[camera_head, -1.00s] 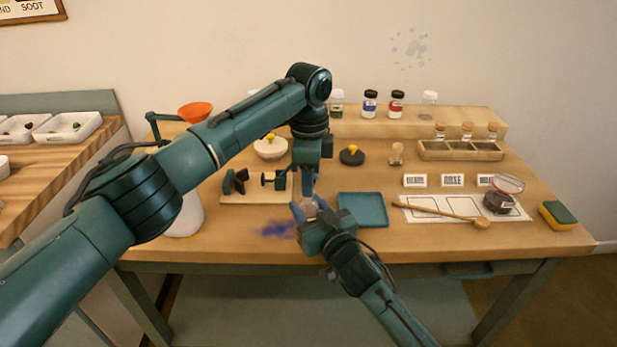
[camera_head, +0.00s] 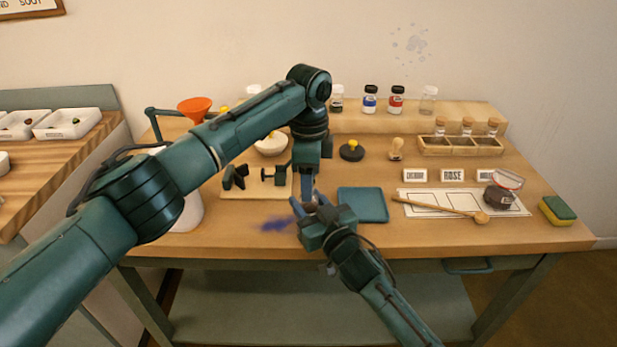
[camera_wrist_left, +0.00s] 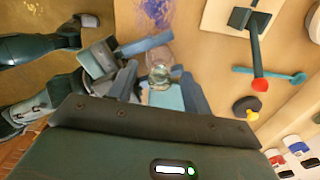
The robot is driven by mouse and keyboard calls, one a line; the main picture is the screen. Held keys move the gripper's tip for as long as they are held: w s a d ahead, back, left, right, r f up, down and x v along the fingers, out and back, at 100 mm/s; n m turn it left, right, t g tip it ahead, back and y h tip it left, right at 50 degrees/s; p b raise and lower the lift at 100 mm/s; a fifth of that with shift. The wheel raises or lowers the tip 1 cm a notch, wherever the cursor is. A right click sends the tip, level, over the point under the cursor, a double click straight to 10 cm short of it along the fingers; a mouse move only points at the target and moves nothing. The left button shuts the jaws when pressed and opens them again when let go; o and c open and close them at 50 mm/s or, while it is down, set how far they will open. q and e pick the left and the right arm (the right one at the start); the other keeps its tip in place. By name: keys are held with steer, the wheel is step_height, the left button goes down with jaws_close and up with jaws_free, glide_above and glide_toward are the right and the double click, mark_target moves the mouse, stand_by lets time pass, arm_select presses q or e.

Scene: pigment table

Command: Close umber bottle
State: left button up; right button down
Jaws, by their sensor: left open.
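My left gripper (camera_head: 309,188) points down over the front middle of the table; its open fingers show in the left wrist view (camera_wrist_left: 160,88). My right gripper (camera_head: 310,206) comes up from the front, directly below it. A small clear glass bottle (camera_wrist_left: 159,66) shows in the left wrist view between the right gripper's fingers, under the left gripper. I read no label on it, so I cannot tell for sure that it is the umber bottle. In the head view the grippers mostly hide it. I cannot make out a cap on it.
A blue-violet powder stain (camera_head: 277,224) lies left of the grippers and a teal tray (camera_head: 363,205) lies right. A wooden spoon (camera_head: 440,210) and a dark-filled jar (camera_head: 499,194) lie further right.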

arm_select(q)
steer(key=shift+r, duration=0.1)
arm_select(e)
steer(key=c, duration=0.8)
jaws_free()
arm_select(q)
step_height(320, 180, up, 12)
arm_select(e)
steer(key=shift+o, duration=0.2)
steer(key=shift+s, duration=0.1)
steer(key=v, duration=1.3)
arm_select(q)
steer(key=shift+f, duration=0.2)
arm_select(e)
steer(key=shift+f, duration=0.1)
